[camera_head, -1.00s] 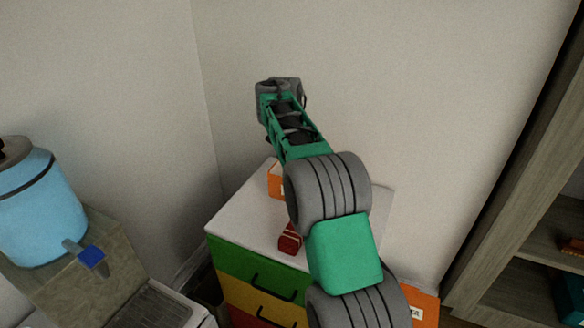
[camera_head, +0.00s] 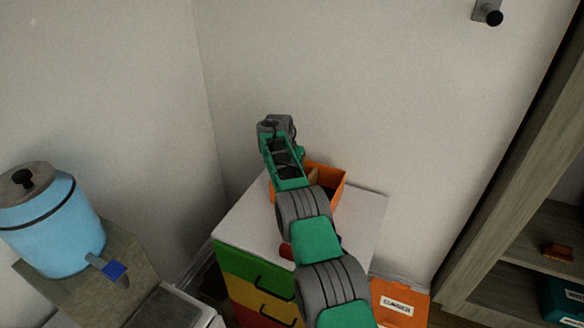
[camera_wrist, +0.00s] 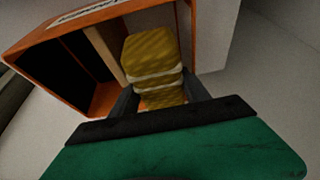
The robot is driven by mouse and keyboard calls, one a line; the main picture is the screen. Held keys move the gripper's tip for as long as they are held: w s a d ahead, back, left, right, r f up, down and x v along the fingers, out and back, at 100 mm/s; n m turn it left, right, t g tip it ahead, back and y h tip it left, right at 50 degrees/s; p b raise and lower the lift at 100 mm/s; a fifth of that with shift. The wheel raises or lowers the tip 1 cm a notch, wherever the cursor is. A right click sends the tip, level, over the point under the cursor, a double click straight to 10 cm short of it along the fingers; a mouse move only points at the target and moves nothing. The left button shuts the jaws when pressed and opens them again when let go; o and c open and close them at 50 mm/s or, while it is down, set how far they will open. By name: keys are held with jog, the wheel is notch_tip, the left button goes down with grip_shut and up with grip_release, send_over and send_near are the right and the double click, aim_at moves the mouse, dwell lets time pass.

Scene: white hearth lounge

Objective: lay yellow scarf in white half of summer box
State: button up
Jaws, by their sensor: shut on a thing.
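The yellow scarf (camera_wrist: 150,58) is a folded bundle with pale bands, between the fingers of my gripper (camera_wrist: 160,92) in the wrist view. My gripper is shut on it. The summer box (camera_wrist: 62,42) is orange, with a tan divider (camera_wrist: 104,52) between a dark half on the left and a pale half on the right. The scarf is in front of or over the pale half; I cannot tell how deep it sits. In the head view the box (camera_head: 330,174) stands on the cabinet, partly behind my arm, and the scarf is hidden.
The white cabinet top (camera_head: 362,208) has free room right of the box. A dark red item (camera_head: 286,251) lies there, mostly behind my arm. An orange panel labelled SUMMER (camera_head: 400,300) is low on the right. A blue dispenser (camera_head: 55,225) stands left, wooden shelves (camera_head: 520,190) right.

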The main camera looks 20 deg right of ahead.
notch_tip(320, 180, down, 2)
jog(key=shift+f+p, duration=0.2)
jog(key=shift+p, duration=0.2)
jog(key=shift+f+b, duration=0.55)
jog(key=shift+f, duration=0.05)
jog(key=shift+f, duration=0.1)
jog(key=o, duration=1.1)
